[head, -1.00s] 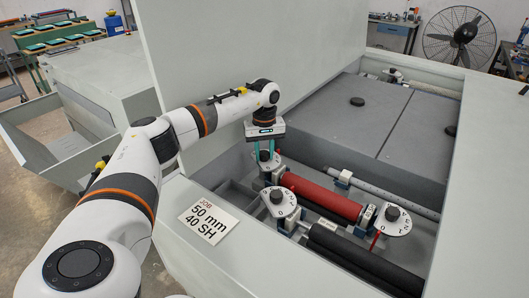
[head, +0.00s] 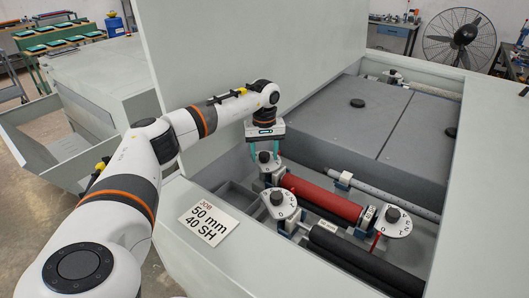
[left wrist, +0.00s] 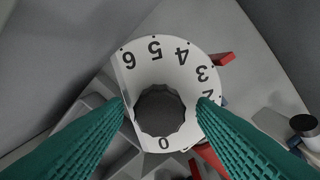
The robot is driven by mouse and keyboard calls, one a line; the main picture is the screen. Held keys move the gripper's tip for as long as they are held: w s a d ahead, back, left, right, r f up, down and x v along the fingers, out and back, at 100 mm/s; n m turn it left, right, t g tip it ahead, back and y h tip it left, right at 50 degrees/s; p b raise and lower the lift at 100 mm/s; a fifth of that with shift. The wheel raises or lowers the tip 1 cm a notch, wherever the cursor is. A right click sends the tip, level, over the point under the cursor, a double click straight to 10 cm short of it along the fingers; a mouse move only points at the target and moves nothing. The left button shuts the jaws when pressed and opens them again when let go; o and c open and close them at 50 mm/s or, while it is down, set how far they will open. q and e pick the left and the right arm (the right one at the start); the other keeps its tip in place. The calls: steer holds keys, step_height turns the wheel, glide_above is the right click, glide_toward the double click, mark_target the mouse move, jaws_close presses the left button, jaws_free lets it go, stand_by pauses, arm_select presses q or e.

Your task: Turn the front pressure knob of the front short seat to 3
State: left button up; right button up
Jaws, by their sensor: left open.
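My left gripper (head: 264,163) is open above a white numbered dial at the left end of the red roller (head: 322,197). In the left wrist view, its two teal fingers (left wrist: 160,118) stand on either side of the dial's dark scalloped knob (left wrist: 160,112), without visibly closing on it. The dial face (left wrist: 152,60) shows 0, 2, 3, 4, 5 and 6; a finger partly covers the 2. A red marker (left wrist: 223,58) sits at its rim near 3 and 4. A second dial (head: 279,205) is nearer, and a third (head: 392,221) is at right. My right gripper is not in view.
A black roller (head: 365,259) lies in front of the red one. A sign (head: 208,223) reading "50 mm 40 SH" lies on the machine's front ledge. An upright grey panel (head: 250,55) stands behind my left arm. Large grey blocks (head: 400,120) fill the back.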

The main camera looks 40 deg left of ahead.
mark_target(264, 155)
arm_select(q)
step_height(264, 155, up, 12)
steer(key=b, duration=0.2)
stand_by(0.4)
steer(key=shift+s+f, duration=0.1)
stand_by(0.4)
